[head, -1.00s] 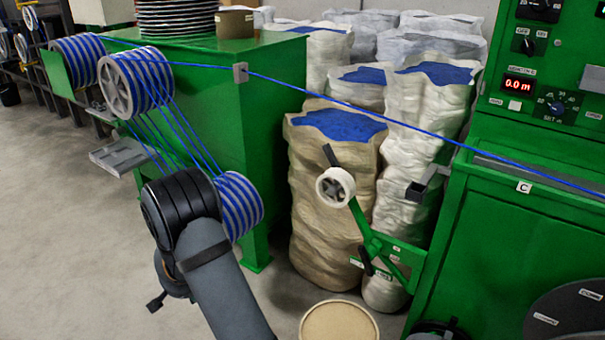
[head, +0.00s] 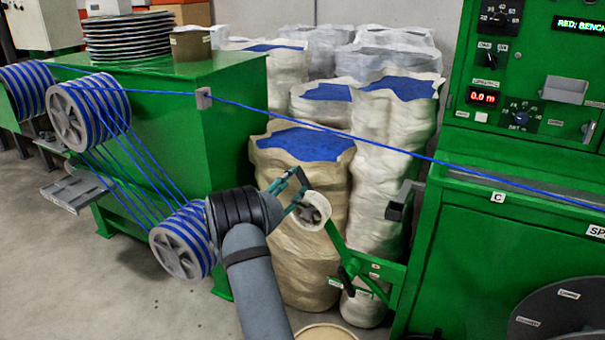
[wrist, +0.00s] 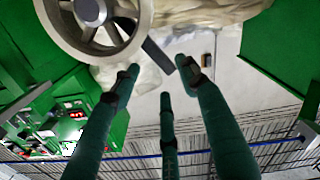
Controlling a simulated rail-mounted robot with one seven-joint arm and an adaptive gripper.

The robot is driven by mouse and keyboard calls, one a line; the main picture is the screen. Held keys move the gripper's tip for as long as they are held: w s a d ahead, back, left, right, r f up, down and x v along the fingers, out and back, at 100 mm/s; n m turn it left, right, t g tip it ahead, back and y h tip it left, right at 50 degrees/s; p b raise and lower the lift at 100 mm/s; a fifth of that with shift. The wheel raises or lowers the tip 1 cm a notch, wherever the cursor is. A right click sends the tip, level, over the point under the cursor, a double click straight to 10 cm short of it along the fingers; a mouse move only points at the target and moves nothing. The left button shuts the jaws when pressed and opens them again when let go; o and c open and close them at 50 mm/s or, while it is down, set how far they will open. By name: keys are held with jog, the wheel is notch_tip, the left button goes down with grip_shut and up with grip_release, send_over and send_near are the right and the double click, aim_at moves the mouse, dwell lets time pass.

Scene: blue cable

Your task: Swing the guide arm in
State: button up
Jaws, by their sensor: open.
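The guide arm (head: 336,240) is a green bar rising up and left from a bracket on the green machine at the right. A white spoked pulley (head: 313,208) sits at its upper end and fills the top left of the wrist view (wrist: 92,12). A dark handle bar (wrist: 158,56) sticks out beside the pulley. My gripper (head: 293,188) is open at the upper left of the pulley. In the wrist view its teal fingers (wrist: 160,80) stand around the handle's end, with no clear grip on it. The fingers partly hide the handle in the head view.
A blue cable (head: 330,130) runs taut above, from the striped pulleys (head: 90,112) to the right-hand machine (head: 500,250). Open sacks (head: 300,190) with blue contents stand close behind the guide arm. A lower striped pulley (head: 182,242) is left of my arm. A round lid (head: 325,333) is below.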

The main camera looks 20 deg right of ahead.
aim_at(300, 175)
jog(key=x, duration=0.7)
jog(key=shift+w+p, duration=0.1)
jog(key=shift+p, duration=0.25)
jog(key=shift+c, duration=1)
grip_shut()
jog(key=shift+d, duration=0.1)
